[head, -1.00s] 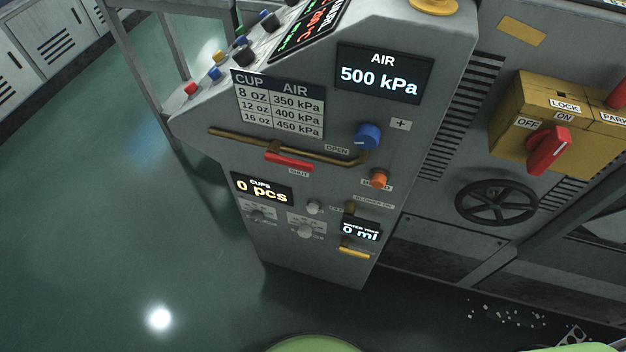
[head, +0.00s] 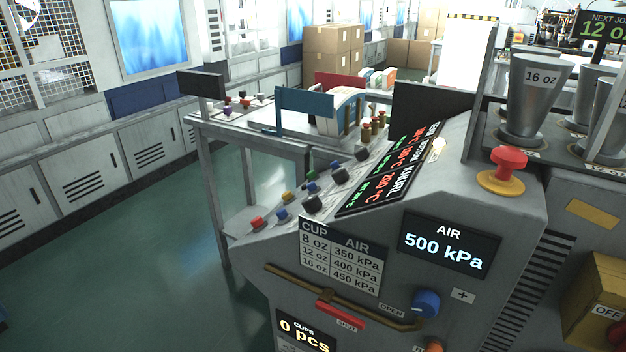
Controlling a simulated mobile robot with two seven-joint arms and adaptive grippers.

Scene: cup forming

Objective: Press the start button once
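The sloped control panel of the grey machine carries several small coloured buttons and knobs. A green button (head: 312,175) sits near its upper left edge, with a red button (head: 257,223), a yellow button (head: 287,197) and a blue button (head: 281,214) closer to me. Black knobs (head: 313,203) stand beside them. No label reading start is legible, so I cannot tell which one is the start button. A large red mushroom button (head: 508,160) on a yellow base stands on top at the right. Neither of my grippers is in view.
The front face has an AIR display (head: 448,245) reading 500 kPa, a blue knob (head: 425,303), a brass pipe with a red lever (head: 340,316) and a CUPS display (head: 305,334) reading 0 pcs. Metal cups (head: 530,105) stand at right. Green floor (head: 130,275) is clear at left.

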